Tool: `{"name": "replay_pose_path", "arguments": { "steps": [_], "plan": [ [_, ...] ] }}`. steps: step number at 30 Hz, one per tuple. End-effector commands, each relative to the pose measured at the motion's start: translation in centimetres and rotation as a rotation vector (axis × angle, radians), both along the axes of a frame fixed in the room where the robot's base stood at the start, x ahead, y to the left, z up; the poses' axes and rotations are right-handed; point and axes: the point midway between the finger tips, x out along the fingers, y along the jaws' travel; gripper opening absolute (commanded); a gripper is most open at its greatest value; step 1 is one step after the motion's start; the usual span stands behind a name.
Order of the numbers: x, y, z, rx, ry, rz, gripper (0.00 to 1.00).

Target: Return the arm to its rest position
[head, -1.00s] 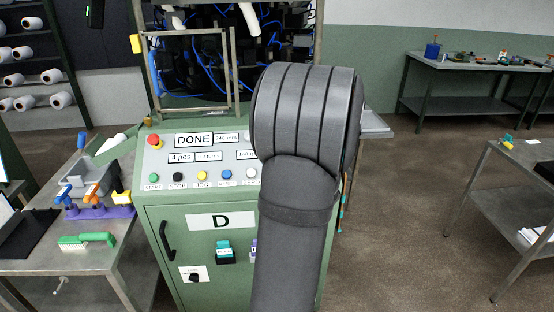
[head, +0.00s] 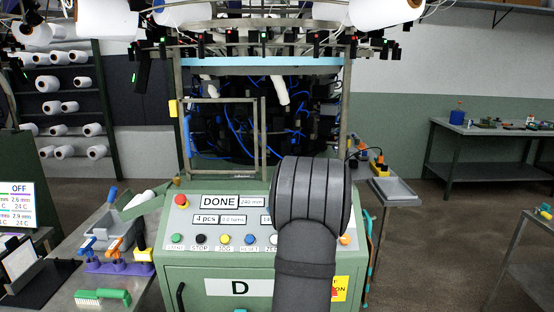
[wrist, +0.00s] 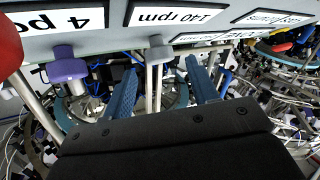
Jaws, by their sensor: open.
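My arm (head: 310,200) rises in front of the green machine's control panel (head: 190,215) in the head view and covers the panel's right part. My gripper is hidden behind it there. In the wrist view my gripper (wrist: 162,80) shows two blue fingers, apart, with no object held between them. The panel's underside or edge and its labels, upside down, lie close by in that view. A purple knob (wrist: 68,65) is left of the fingers. I cannot tell whether the fingers touch anything.
A bench (head: 75,292) with a green brush (head: 103,296) and a purple tool holder (head: 120,268) stands left of the machine. A grey tray (head: 396,190) is at its right. Yarn cones (head: 385,10) hang above. Open floor (head: 430,250) lies to the right.

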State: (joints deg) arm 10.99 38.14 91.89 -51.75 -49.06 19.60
Motion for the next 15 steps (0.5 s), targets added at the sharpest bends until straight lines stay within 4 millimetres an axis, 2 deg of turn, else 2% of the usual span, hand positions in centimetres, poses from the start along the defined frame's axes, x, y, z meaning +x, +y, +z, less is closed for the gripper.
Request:
{"name": "replay_pose_path", "arguments": {
  "steps": [6, 15],
  "plan": [
    [2.5, 1.2, -0.2, 0.000, -0.001, 0.000, 0.54],
    [3.1, 1.5, -0.2, 0.001, 0.000, -0.002, 0.54]
  ]
}}
